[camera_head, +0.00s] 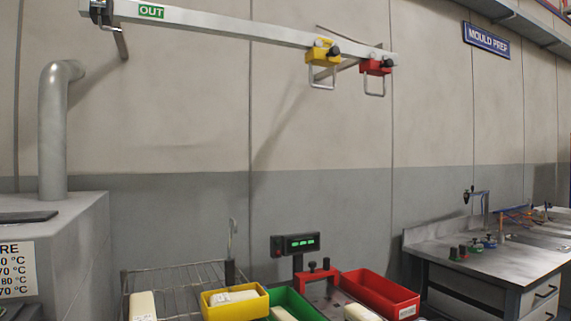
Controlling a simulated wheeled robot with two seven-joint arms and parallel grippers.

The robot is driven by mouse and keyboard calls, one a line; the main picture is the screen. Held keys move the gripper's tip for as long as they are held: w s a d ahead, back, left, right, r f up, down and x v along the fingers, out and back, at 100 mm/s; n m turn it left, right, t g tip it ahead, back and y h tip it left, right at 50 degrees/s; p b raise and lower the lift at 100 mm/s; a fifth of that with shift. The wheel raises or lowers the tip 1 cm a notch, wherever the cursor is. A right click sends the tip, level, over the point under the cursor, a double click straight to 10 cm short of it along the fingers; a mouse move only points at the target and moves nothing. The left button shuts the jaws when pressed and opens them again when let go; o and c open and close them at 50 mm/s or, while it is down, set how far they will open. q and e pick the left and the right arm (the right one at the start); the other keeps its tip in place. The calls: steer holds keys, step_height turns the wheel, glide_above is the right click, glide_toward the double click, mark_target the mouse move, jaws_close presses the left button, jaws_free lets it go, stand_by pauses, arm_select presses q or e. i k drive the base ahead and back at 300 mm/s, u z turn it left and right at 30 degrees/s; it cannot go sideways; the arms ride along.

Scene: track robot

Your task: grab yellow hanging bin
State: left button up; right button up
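A yellow open-topped bin (225,312) stands low in the head view, left of the middle, with a pale block (233,297) lying in it. Its lower part is cut off by the bottom edge of the picture. A yellow carrier (322,55) with a metal loop below it sits on the overhead rail, and nothing hangs from that loop.
A green bin (312,306) and a red bin (391,294) stand to the right of the yellow one. A wire rack (172,281) is at left. The rail (230,27) marked OUT also bears a red carrier (375,68). A workbench (460,262) is at right.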

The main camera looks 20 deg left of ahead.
mark_target(250, 309)
steer(key=z, duration=1.3)
steer(key=i, duration=1.45)
steer(key=u, duration=3)
